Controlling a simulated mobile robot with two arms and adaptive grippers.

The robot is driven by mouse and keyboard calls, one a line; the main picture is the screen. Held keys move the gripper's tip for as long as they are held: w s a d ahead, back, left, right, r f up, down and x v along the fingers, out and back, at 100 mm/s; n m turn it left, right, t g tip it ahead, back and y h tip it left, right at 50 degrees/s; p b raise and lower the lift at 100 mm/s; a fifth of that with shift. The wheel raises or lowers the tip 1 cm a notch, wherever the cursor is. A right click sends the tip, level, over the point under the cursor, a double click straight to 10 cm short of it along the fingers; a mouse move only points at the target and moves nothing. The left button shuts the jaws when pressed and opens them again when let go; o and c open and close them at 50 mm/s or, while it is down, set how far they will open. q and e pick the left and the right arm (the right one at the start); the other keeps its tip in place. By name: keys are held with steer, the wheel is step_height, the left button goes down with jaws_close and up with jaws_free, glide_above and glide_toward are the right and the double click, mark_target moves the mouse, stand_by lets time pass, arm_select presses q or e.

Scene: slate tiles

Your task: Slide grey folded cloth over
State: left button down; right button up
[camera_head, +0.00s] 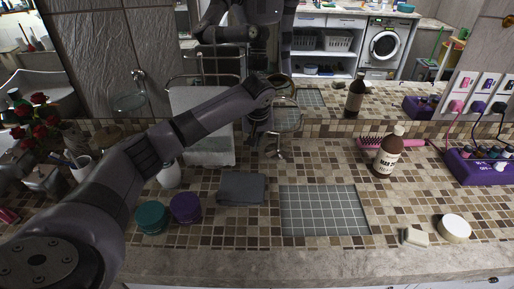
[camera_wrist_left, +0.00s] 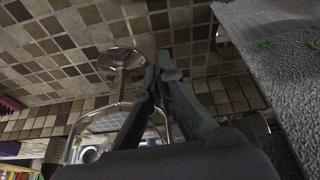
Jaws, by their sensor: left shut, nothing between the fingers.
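The grey folded cloth (camera_head: 242,187) lies flat on the tiled counter near the middle of the head view, left of a grey gridded mat (camera_head: 325,210), with a gap between them. My left arm reaches over the counter from the left. My left gripper (camera_head: 256,140) is behind the cloth, apart from it. In the left wrist view its fingers (camera_wrist_left: 158,78) are together and empty. A grey textured fabric (camera_wrist_left: 278,60) fills the right of that view; I cannot tell which cloth it is. My right gripper is not in view.
A round metal piece on a stand (camera_head: 278,153) is beside the left gripper. A teal jar (camera_head: 151,217) and a purple jar (camera_head: 186,208) stand left of the cloth. A brown bottle (camera_head: 387,155) and pink brush (camera_head: 370,142) are right. A pale towel (camera_head: 208,150) hangs behind.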

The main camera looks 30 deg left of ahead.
arm_select(q)
steer(key=p+x, duration=0.1)
steer(key=x, duration=0.6)
steer(key=shift+f, duration=0.4)
steer(key=shift+s+d+p, duration=0.1)
steer(key=shift+s+p, duration=0.05)
steer(key=shift+p, duration=0.25)
steer(key=shift+s+d+p, duration=0.35)
steer(key=shift+s+d, duration=0.05)
steer(key=shift+s, duration=0.2)
steer(key=shift+s+d+p, duration=0.3)
steer(key=shift+s+d, duration=0.1)
steer(key=shift+s, duration=0.2)
steer(key=shift+s+d, duration=0.2)
steer(key=shift+s, duration=0.05)
steer(key=shift+f, duration=0.15)
